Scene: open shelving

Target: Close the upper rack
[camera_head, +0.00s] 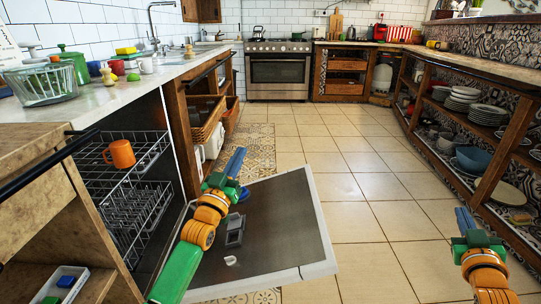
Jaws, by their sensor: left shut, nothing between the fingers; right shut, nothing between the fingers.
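The upper rack (112,160) is a dark wire rack in the open dishwasher at the left, and it appears to stick out somewhat past the front opening. An orange mug (121,153) stands on it. The lower rack (135,208) is below it. The dishwasher door (275,235) is folded down, its inner side facing up. My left gripper (236,161) is shut and empty, reaching over the door, to the right of the upper rack and apart from it. My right gripper (465,221) is shut and empty at the lower right, far from the dishwasher.
The counter (110,95) above the dishwasher holds a glass dish basket (45,85), cups and a green pot. A wooden cabinet (60,230) borders the dishwasher at the near left. Shelves with plates (487,114) line the right. The tiled floor (375,200) between is clear.

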